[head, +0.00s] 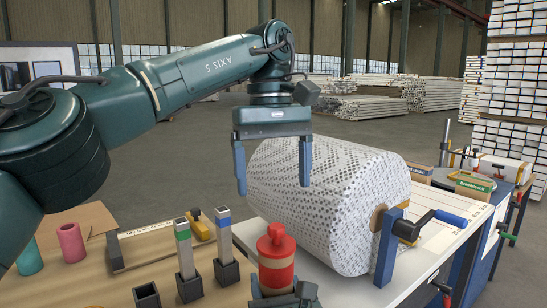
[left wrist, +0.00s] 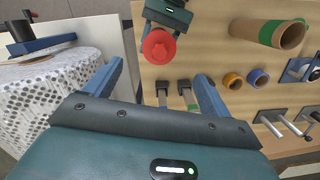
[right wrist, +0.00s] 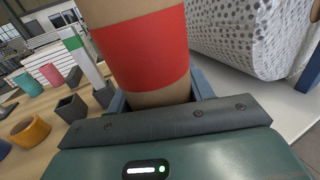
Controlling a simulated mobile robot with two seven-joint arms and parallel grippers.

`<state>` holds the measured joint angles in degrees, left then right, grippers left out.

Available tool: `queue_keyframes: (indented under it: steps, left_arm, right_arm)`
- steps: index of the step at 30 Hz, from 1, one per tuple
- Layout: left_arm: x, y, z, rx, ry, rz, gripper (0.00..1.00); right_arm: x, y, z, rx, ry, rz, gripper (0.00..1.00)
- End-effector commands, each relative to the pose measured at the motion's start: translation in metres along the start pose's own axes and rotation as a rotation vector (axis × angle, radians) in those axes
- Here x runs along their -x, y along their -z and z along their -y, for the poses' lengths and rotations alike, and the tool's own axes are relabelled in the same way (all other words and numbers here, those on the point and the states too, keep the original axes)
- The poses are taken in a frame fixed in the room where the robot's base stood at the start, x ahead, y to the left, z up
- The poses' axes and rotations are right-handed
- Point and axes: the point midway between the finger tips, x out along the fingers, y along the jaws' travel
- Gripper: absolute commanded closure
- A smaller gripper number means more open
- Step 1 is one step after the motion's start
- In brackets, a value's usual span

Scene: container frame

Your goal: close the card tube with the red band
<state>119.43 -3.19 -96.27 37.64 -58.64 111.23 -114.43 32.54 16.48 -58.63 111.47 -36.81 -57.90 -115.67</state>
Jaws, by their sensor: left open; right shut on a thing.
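The card tube with the red band (right wrist: 145,45) stands upright between the fingers of my right gripper (right wrist: 155,100), which is shut on it. Its band (head: 276,271) shows at the bottom of the head view. A red cap with a knob (head: 276,241) sits on top of the tube; it also shows from above in the left wrist view (left wrist: 158,47). I cannot tell how deep the cap is seated. My left gripper (head: 273,175) is open and empty, fingers pointing down, above and apart from the cap.
A large dotted wrap roll (head: 325,195) with a blue-handled crank (head: 435,222) stands right of the tube. Posts with green (head: 184,250) and blue (head: 223,240) bands stand in dark sockets to the left. A green-banded tube (left wrist: 270,32) shows in the left wrist view.

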Motion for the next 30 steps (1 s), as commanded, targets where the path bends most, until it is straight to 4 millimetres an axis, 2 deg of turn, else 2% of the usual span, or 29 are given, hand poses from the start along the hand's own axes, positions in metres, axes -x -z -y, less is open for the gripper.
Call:
queue_keyframes:
  steps: [9,21,22,30]
  left_arm:
    - [0.023,0.001,-0.001,0.002,0.003,-0.001,0.17]
    - [0.027,0.0,0.0,-0.001,0.0,-0.001,0.17]
    - [0.027,0.0,0.0,-0.001,0.0,-0.001,0.17]
    - [0.027,0.0,0.0,0.0,0.0,-0.001,0.17]
  right_arm:
    - [0.0,0.001,0.0,0.001,0.0,-0.001,0.89]
    - [0.0,0.001,0.0,0.001,0.0,-0.001,0.89]
    - [0.0,0.001,0.0,0.001,0.0,-0.001,0.47]
    - [0.0,0.0,0.0,0.0,0.0,-0.001,0.25]
